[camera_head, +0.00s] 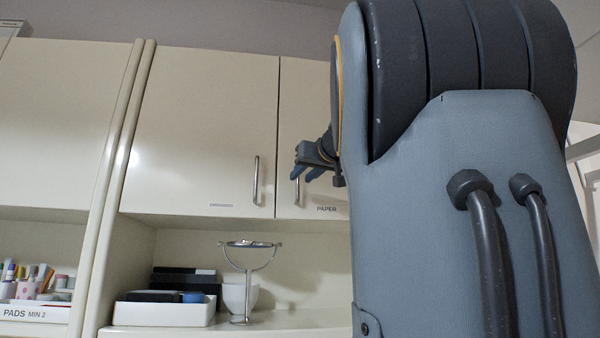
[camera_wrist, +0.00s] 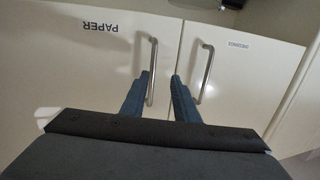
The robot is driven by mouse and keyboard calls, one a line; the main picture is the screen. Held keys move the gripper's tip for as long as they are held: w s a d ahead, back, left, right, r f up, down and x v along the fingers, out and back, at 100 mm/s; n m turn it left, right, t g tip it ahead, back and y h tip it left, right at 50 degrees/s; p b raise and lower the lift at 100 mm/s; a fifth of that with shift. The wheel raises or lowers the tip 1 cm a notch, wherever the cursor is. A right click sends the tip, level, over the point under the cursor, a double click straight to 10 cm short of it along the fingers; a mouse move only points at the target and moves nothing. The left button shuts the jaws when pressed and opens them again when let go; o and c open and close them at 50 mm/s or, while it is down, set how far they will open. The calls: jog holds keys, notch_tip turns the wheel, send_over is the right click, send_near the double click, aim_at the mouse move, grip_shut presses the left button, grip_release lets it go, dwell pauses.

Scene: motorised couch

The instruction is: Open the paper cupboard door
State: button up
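The paper cupboard door (camera_head: 318,206) is a cream upper door labelled PAPER, closed, and partly hidden behind my arm in the head view. It also shows upside down in the wrist view (camera_wrist: 75,65). Its upright metal bar handle (camera_head: 297,190) is near the door's left edge; it shows in the wrist view too (camera_wrist: 153,62). My gripper (camera_head: 301,175) is at this handle. In the wrist view my gripper (camera_wrist: 162,75) is open, with the handle between its two blue fingers, closer to the left one. Whether the fingers reach past the bar in depth is unclear.
A neighbouring closed door (camera_head: 205,130) has its own handle (camera_head: 256,180) just left of the paper handle. The space in front of the doors looks clear.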

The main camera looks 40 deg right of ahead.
notch_tip(320, 180, up, 4)
jog(key=s+r+h, duration=0.1)
jog(key=s, duration=0.1)
jog(key=p+x, duration=0.3)
jog(key=x, duration=0.4)
jog(key=shift+w+d+t, duration=0.3)
jog(key=shift+d+t, duration=0.05)
jog(key=shift+t, duration=0.05)
grip_shut()
